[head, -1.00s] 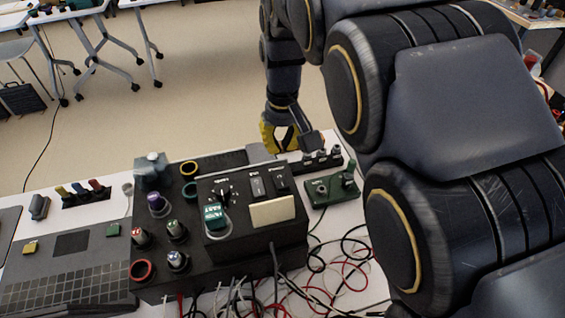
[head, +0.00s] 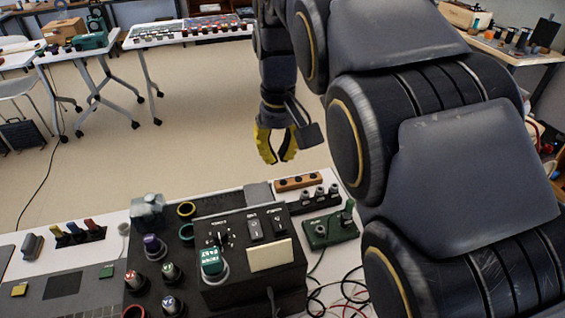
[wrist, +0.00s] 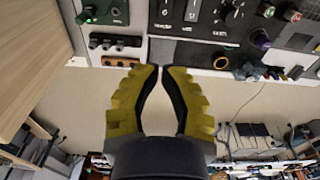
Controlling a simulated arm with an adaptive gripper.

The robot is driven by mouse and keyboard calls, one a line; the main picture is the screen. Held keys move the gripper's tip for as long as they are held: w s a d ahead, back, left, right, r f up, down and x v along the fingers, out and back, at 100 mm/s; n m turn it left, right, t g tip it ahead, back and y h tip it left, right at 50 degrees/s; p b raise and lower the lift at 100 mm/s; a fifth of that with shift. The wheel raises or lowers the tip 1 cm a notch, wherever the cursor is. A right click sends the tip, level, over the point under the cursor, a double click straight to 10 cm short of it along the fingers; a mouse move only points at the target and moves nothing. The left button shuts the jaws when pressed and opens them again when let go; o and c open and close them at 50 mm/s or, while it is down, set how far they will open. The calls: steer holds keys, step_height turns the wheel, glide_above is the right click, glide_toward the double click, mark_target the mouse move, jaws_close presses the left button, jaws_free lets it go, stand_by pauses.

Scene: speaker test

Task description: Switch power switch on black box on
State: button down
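The black box (head: 235,291) stands on a larger black panel at the lower middle of the head view. Its top carries two rocker switches, a left one (head: 254,229) and a right one (head: 278,222), a black knob (head: 220,236), a green button (head: 212,263) and a pale plate (head: 270,255). The switch labels are too small to read. In the wrist view the rocker switches (wrist: 192,10) are at the top edge, partly cut off. My yellow-fingered gripper (head: 279,161) is beyond the box, apart from it.
Right of the box are a green board with a lever (head: 330,230) and a black socket strip (head: 315,200). An orange-brown strip (head: 298,182) lies behind. Loose cables (head: 345,295) lie in front. Coloured knobs (head: 154,246) stand on the panel's left. Open floor lies beyond the table.

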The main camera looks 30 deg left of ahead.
steer(key=shift+s+d+r+g+h, duration=0.25)
steer(key=shift+g+h, duration=0.45)
steer(key=shift+f, duration=0.1)
glide_toward(283, 225)
steer(key=f, duration=0.8)
steer(key=shift+s+d+f, duration=0.1)
steer(key=shift+s+d, duration=0.25)
steer(key=shift+s+f, duration=0.1)
steer(key=shift+d+f+y, duration=0.15)
steer(key=shift+f+y, duration=0.05)
steer(key=shift+y, duration=0.1)
steer(key=shift+s+d+f+t+y, duration=0.1)
steer(key=shift+f+t+y, duration=0.2)
steer(key=shift+t+y, duration=0.35)
